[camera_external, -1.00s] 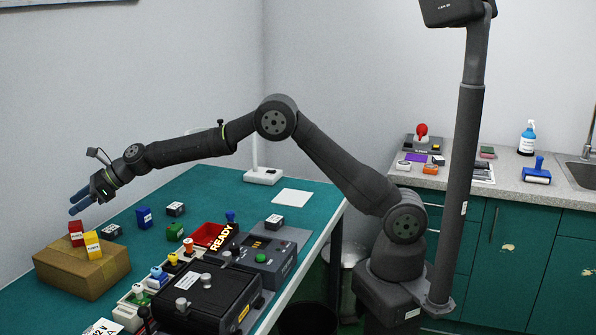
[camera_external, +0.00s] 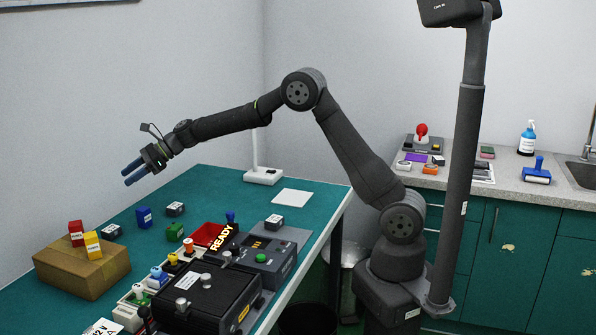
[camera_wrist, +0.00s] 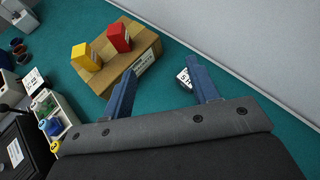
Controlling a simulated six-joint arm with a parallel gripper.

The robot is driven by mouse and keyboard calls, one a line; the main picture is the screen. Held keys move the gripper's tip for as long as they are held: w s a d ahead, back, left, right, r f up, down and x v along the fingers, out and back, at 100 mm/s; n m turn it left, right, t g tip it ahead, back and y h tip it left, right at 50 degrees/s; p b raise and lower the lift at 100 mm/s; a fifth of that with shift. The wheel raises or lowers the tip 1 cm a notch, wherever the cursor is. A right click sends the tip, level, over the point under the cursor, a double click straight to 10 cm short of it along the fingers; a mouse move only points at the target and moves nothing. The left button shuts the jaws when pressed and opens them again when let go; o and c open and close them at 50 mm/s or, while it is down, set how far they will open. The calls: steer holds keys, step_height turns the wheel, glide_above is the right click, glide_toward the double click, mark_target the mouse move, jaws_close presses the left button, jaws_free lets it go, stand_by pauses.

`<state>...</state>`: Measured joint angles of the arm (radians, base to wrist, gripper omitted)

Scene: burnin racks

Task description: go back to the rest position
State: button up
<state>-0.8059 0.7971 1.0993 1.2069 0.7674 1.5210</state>
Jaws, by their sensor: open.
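My gripper (camera_external: 132,174) is open and empty, raised in the air above the far left part of the green table. Its two blue fingers stand apart in the wrist view (camera_wrist: 162,92), with nothing between them but table, part of the cardboard box and a dark block. The cardboard box (camera_external: 82,274) stands at the table's left with a red block (camera_external: 76,234) and a yellow block (camera_external: 92,245) on top. In the wrist view the red block (camera_wrist: 118,38) and yellow block (camera_wrist: 86,57) sit ahead of the fingers, clear of them.
A lamp base (camera_external: 263,176) stands at the back. Air around my gripper is free.

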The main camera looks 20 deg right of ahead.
steer(key=w+d+f+n+g, duration=0.1)
steer(key=d+f, duration=0.1)
steer(key=d, duration=0.8)
steer(key=w+d+f+n+g, duration=0.1)
steer(key=w+d+f+n, duration=0.1)
steer(key=d, duration=0.8)
steer(key=s+d+f+n+g, duration=0.1)
steer(key=s+d, duration=0.1)
steer(key=d, duration=0.6)
steer(key=s+d+f+n+g, duration=0.1)
steer(key=s+d, duration=0.2)
steer(key=d, duration=0.5)
steer(key=shift+s+d+h, duration=0.2)
steer(key=shift+d+h, duration=0.05)
steer(key=shift+h, duration=0.15)
